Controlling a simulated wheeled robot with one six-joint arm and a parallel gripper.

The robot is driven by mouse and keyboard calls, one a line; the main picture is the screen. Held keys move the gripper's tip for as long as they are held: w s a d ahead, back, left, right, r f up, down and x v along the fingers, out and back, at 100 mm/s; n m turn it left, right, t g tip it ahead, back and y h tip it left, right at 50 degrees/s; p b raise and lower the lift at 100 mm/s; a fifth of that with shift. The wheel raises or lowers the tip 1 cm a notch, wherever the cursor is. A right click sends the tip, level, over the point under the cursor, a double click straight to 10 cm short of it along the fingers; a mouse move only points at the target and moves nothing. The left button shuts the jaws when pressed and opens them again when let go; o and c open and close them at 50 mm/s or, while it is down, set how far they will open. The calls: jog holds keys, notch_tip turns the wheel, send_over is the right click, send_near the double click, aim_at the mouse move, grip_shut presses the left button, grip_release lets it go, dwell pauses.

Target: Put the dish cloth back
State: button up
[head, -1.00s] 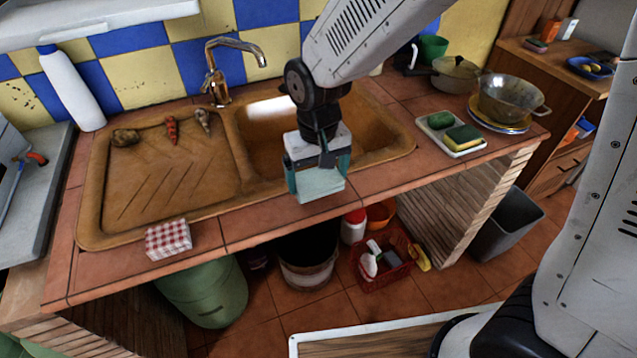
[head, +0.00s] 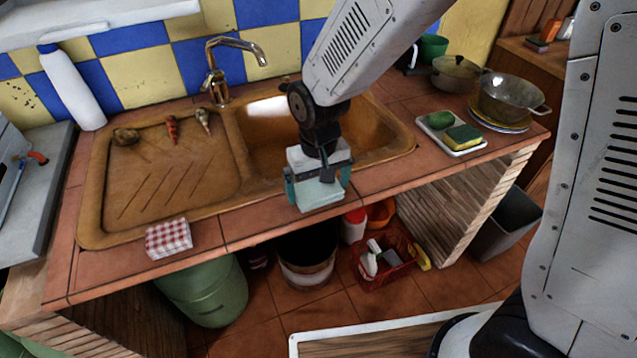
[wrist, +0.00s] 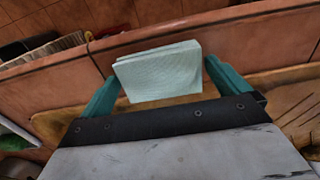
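A pale mint-green folded dish cloth (head: 318,194) is between the fingers of my gripper (head: 318,186), over the counter's front edge below the sink basin. In the wrist view the cloth (wrist: 160,72) spans most of the room between the two teal fingers (wrist: 163,68), with a thin gap showing at the right fingertip. A second folded cloth, red-and-white checked (head: 168,238), lies on the counter's front edge at the left.
The brown sink (head: 262,178) with a tap (head: 216,75) fills the counter's middle. A tray (head: 470,149) with sponges and a metal pan (head: 508,98) stand at the right. Under the counter are a green bin (head: 208,292), a bucket (head: 306,262) and a red basket (head: 385,275).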

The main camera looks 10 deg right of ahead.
aim_at(319, 189)
notch_tip(319, 189, up, 12)
jog(key=s+d+r+m, duration=0.1)
jog(key=s+d+r, duration=0.2)
jog(key=d, duration=0.3)
jog(key=s+d+r, duration=0.4)
jog(key=d, duration=0.2)
jog(key=s+d+r+m+t, duration=0.1)
jog(key=s+d+m, duration=0.1)
jog(key=s+d, duration=0.6)
jog(key=s, duration=0.4)
jog(key=shift+s+d+r, duration=0.15)
jog(key=shift+d+r, duration=0.1)
jog(key=shift+d, duration=0.1)
